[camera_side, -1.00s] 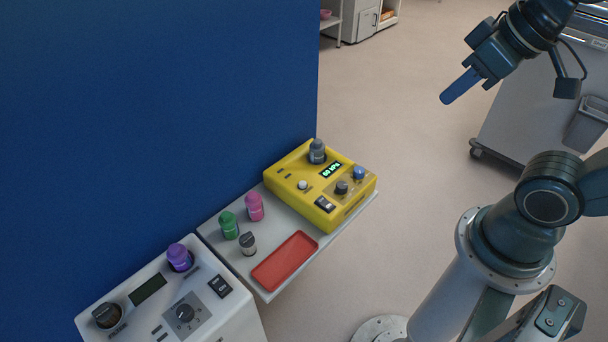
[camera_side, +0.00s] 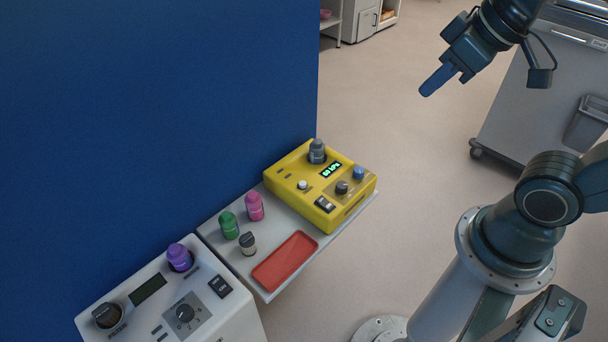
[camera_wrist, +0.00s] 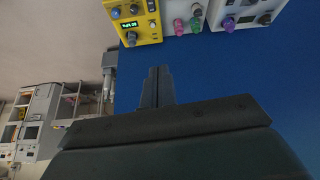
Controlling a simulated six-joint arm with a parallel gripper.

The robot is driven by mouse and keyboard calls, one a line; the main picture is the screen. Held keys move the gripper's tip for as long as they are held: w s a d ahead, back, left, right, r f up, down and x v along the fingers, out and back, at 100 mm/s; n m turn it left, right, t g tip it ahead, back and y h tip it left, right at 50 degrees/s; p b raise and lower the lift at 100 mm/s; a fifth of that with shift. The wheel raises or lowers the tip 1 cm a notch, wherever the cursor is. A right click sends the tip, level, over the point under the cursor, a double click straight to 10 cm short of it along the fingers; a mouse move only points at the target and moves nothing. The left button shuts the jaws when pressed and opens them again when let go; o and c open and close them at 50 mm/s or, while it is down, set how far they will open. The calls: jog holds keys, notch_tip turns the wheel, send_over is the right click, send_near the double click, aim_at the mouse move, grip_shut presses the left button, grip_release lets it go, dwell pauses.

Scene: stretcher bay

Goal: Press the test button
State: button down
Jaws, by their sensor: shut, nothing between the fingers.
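The yellow device (camera_side: 300,208) sits on a light grey shelf against the blue wall; its green display reads what looks like "60 hPa". On its top are a small white round button (camera_side: 303,185), a dark knob (camera_side: 342,187), a blue knob (camera_side: 359,172), a black rocker switch (camera_side: 325,204) and a grey capped fitting (camera_side: 317,152). Labels are too small to read, so I cannot tell which is the test button. My gripper (camera_side: 425,90) is shut and empty, high up and to the right, well apart from the device. In the wrist view, my gripper (camera_wrist: 158,74) points toward the yellow device (camera_wrist: 145,39).
A white device (camera_side: 235,315) with a purple-capped fitting (camera_side: 179,257) stands at lower left. The blue wall (camera_side: 150,110) rises behind.

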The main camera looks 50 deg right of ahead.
jog(key=w+f+n, duration=0.4)
jog(key=w, duration=0.9)
jog(key=n+t+y, duration=0.2)
jog(key=n+t, duration=0.1)
jog(key=n, duration=0.3)
send_over(306, 184)
notch_tip(306, 184, down, 32)
jog(key=shift+r, duration=0.15)
jog(key=shift+f, duration=4.35)
